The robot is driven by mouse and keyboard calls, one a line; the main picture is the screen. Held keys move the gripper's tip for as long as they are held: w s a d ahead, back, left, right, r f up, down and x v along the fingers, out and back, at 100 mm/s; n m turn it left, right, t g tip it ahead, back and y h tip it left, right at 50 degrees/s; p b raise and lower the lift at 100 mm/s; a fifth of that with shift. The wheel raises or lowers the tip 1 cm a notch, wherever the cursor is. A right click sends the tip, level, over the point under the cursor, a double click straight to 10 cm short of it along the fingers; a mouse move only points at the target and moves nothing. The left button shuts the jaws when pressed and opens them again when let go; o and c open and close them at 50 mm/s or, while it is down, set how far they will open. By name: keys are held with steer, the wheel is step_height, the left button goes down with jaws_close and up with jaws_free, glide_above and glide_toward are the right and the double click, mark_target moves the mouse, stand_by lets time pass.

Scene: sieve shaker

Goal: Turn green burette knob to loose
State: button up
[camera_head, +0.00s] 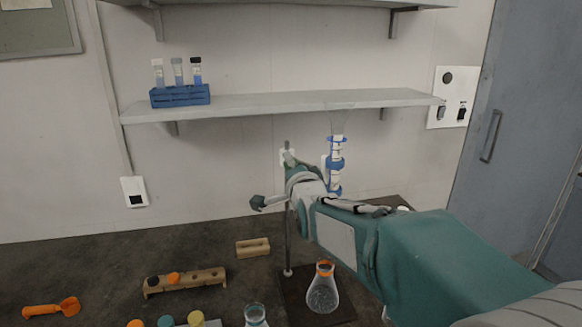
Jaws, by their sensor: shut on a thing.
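The burette (337,145) stands upright below and in front of the shelf, with blue and white fittings along it. It is beside a thin metal stand rod (289,240). My gripper (308,184) is at the lower part of the burette, in front of the rod. My teal-sleeved arm reaches in from the lower right. The gripper is shut at the height of the burette's lower end. The green knob cannot be made out; my gripper and arm cover that area, so the contact is hidden. A conical flask (322,294) with an orange collar stands below on the dark stand base (295,305).
A shelf (270,104) with a blue tube rack (181,96) runs close above my gripper. A wooden rack (186,282), a small wooden block (253,248) and an orange scoop (52,308) lie on the dark bench. Several coloured-topped containers stand at the front edge.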

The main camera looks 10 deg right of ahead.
steer(key=shift+f+n, duration=0.15)
steer(key=shift+n, duration=0.85)
steer(key=o, duration=1.2)
steer(key=s, duration=1.2)
steer(key=shift+c, duration=0.2)
